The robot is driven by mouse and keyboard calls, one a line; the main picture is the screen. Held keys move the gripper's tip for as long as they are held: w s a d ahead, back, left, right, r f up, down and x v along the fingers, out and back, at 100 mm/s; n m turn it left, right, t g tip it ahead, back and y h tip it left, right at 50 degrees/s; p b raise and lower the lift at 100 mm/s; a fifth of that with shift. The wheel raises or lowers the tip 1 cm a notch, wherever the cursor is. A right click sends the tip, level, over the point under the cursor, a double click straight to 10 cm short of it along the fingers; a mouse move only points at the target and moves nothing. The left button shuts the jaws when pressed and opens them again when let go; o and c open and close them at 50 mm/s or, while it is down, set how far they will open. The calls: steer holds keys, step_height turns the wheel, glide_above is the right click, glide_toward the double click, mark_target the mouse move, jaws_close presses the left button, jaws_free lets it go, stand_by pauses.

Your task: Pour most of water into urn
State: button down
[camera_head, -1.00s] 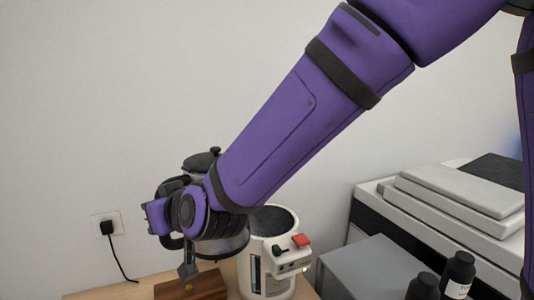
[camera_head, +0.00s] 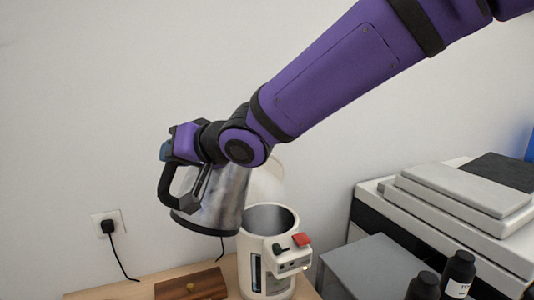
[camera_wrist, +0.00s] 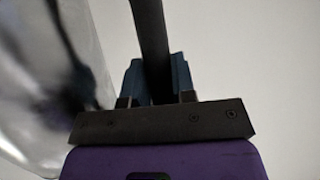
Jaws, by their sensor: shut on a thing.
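A metal kettle (camera_head: 222,195) with a black base and a black handle (camera_head: 168,188) hangs in the air at the upper left of the urn in the head view. My gripper (camera_head: 167,151) is shut on the handle; in the wrist view the dark handle bar (camera_wrist: 150,40) passes between its blue finger pads. The kettle leans, its base low at the left and its top toward the right, hidden behind my wrist. The white urn (camera_head: 258,248) stands upright below, its mouth showing a grey metal inside. A raised pale lid (camera_head: 267,180) shows behind it. No water is visible.
A brown wooden block with a knob (camera_head: 190,288) lies left of the urn. A grey box (camera_head: 372,270), two dark bottles (camera_head: 458,275) and a white machine (camera_head: 480,215) are at the right. A plugged-in cord (camera_head: 108,226) hangs on the wall.

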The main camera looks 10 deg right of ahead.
steer(key=shift+m+y, duration=0.4)
steer(key=shift+m, duration=0.3)
steer(key=r, duration=0.1)
steer(key=w+d+r, duration=0.2)
steer(key=shift+r, duration=0.35)
steer(key=shift+w+d+r+m+g+y, duration=0.15)
steer(key=shift+w+d+r+m+y, duration=0.2)
steer(key=shift+r, duration=0.55)
steer(key=shift+w+d+r+m+g+y, duration=0.1)
steer(key=shift+w+d+r+m, duration=0.4)
steer(key=shift+r, duration=0.4)
steer(key=shift+w+d+r+m+g+y, duration=0.2)
steer(key=shift+d+r+m, duration=0.3)
steer(key=shift+r, duration=0.4)
steer(key=shift+w+d+r+m+y, duration=0.25)
steer(key=shift+w+d+r+m, duration=0.15)
steer(key=shift+r, duration=0.25)
steer(key=shift+w+d+r+m+y, duration=0.25)
steer(key=shift+w+d+r, duration=0.2)
steer(key=shift+r, duration=0.15)
steer(key=w+d+r+m+y+p, duration=0.1)
steer(key=w+d+r+m, duration=0.2)
steer(key=w+d, duration=0.1)
steer(key=shift+w+d+r+p, duration=0.2)
steer(key=shift+d+r+p, duration=0.1)
steer(key=shift+d, duration=0.2)
steer(key=shift+w+d+r+m+y+p, duration=0.4)
steer(key=shift+w+d+m+p, duration=0.25)
steer(key=shift+d+p, duration=0.2)
stand_by(0.9)
